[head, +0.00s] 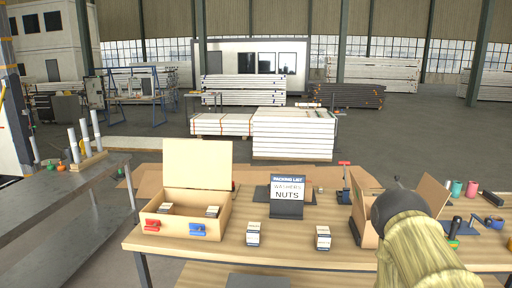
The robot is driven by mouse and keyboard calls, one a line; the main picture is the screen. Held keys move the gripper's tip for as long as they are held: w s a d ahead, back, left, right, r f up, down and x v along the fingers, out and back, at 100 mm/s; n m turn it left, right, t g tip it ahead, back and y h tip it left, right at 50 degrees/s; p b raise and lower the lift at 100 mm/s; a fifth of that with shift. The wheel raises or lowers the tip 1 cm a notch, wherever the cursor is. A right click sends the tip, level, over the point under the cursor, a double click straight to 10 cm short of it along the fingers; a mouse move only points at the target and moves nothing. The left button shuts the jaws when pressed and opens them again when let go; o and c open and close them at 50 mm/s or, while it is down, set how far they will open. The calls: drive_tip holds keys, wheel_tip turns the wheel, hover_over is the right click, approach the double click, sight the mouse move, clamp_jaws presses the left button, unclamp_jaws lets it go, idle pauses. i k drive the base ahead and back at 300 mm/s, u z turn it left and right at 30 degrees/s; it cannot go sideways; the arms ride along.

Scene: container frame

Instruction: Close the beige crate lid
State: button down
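A beige crate (183,228) stands open at the left of the wooden table. Its pale lid (197,164) stands up at the back edge. Small labelled boxes lie inside it, and a red latch (152,225) and a blue latch (197,230) are on its front. A second tan crate (363,222) at the right is partly hidden behind my arm; a tan panel (433,194), apparently its raised lid, shows beyond. My arm reaches in from the lower right over this second crate. My gripper cannot be made out; my arm hides that spot.
Two small labelled boxes (253,234) (322,238) stand on the table (290,255) between the crates. A packing list sign (287,195) reads "WASHERS" and "NUTS". Cups and tools stand at the far right. A grey bench (60,205) is at left. The table's front middle is mostly clear.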

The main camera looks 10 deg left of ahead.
sight(191, 164)
drive_tip(key=z, duration=0.3)
drive_tip(key=i, duration=1.3)
drive_tip(key=u, duration=0.75)
